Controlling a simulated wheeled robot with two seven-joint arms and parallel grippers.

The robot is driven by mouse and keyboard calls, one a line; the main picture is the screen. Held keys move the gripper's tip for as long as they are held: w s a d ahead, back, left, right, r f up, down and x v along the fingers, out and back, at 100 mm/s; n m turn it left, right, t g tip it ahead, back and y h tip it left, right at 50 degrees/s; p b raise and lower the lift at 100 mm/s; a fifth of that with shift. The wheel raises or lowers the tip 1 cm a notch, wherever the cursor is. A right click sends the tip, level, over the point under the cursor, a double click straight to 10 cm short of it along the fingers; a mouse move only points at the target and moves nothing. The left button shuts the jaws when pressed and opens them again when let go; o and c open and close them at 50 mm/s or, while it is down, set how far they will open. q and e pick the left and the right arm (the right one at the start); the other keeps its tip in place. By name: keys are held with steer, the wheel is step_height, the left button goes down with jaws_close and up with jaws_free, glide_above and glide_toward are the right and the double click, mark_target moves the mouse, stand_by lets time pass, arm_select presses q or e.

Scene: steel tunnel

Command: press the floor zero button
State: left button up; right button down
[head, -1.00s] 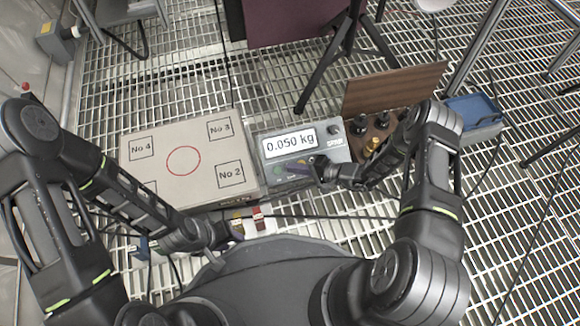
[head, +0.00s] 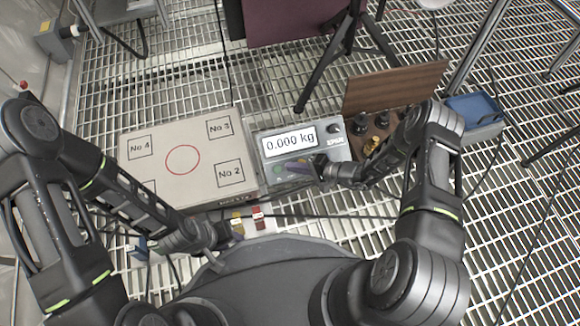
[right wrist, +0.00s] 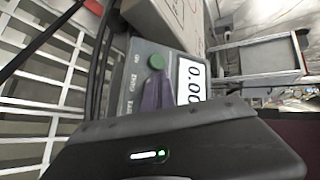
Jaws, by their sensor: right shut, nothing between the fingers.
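The floor scale's grey display unit (head: 337,148) stands beside the beige platform (head: 165,185). Its screen (head: 291,141) reads 0.000 kg. A green button (right wrist: 157,62) shows in the right wrist view, with small lettering beside it that I cannot read surely; the green button (head: 278,170) also shows in the head view. My right gripper (head: 288,168) is shut and empty, its purple fingertips over the panel close to the green button. I cannot tell whether they touch the panel; they hide part of it. My left gripper (head: 236,234) is low near the platform's front edge, its fingers unclear.
A wooden box (head: 390,90) with dark weights and a brass one stands right of the display unit. A blue tray (head: 473,110) is further right. A black tripod leg (head: 322,72) stands behind. Small red and yellow items (head: 258,218) lie in front, near a cable.

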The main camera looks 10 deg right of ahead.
steer(key=shift+r, duration=0.1)
steer(key=shift+s+r+p, duration=0.2)
steer(key=shift+r+p, duration=0.1)
steer(key=shift+p, duration=0.15)
stand_by(0.4)
steer(key=s+r+p, duration=0.3)
steer(key=r+p, duration=0.2)
steer(key=p, duration=0.1)
steer(key=shift+s+d, duration=0.15)
steer(key=shift+s, duration=0.1)
stand_by(0.7)
